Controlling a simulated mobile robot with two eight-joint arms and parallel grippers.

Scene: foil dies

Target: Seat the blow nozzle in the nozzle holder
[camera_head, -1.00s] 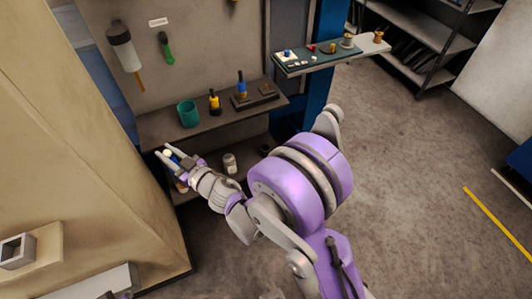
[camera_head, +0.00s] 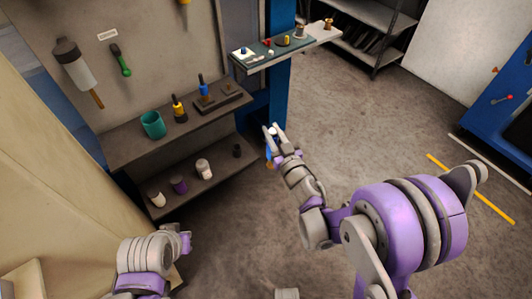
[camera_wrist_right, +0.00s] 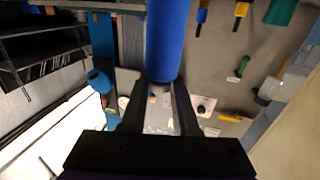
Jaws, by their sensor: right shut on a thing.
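My right gripper (camera_head: 272,133) is raised in front of the shelves, right of their right end. It is shut on a blue cylindrical thing, probably the blow nozzle (camera_wrist_right: 166,40), which fills the top middle of the right wrist view between the two dark fingers. In the head view only a little of its blue and orange shows beside the fingers. A dark block (camera_head: 222,101) on the upper shelf looks like the nozzle holder. A blue and black tool (camera_head: 203,88) stands upright at its left end.
The upper shelf (camera_head: 133,146) also bears a teal cup (camera_head: 153,124) and a yellow and black tool (camera_head: 179,108). Several small containers stand on the lower shelf (camera_head: 220,178). A narrow ledge with small parts (camera_head: 285,48) juts out behind. Open floor lies to the right.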

